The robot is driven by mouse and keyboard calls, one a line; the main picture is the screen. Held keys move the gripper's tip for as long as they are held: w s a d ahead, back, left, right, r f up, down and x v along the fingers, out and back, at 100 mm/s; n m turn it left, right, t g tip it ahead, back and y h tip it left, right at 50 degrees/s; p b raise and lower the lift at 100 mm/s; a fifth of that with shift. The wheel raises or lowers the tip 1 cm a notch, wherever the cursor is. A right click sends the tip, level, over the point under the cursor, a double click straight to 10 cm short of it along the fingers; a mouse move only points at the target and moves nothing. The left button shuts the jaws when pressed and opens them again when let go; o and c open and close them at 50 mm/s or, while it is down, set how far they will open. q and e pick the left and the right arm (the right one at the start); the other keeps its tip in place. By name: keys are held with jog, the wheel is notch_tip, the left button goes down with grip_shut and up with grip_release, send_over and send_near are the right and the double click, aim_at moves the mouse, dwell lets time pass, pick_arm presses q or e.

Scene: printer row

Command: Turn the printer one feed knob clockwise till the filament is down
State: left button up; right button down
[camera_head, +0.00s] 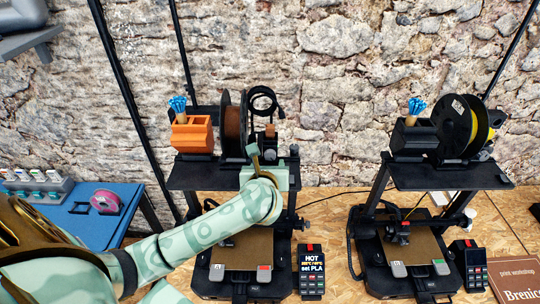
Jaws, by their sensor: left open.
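The left printer (240,255) is black, with a spool (233,128) and an orange box (193,136) on its top shelf. My left arm reaches across in front of this printer. My left gripper (258,160) is open at the right end of the top shelf, beside the spool. A small brown and black part (269,131) stands just behind and above the gripper; I cannot tell whether it is the feed knob. Any knob between the fingers is hidden, and contact cannot be seen. The filament's path is not clear. My right gripper is not in view.
A control pad (312,272) by the left printer reads "HOT" and "set PLA". A second black printer (405,240) stands at right with a black and yellow spool (461,126). A blue surface (103,213) at left holds a pink spool (105,202). A stone wall closes the back.

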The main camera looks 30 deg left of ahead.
aim_at(270, 157)
pick_arm(q)
jog(key=x, duration=0.6)
jog(key=shift+s+p, duration=0.1)
jog(key=shift+p, duration=0.2)
jog(key=c, duration=1)
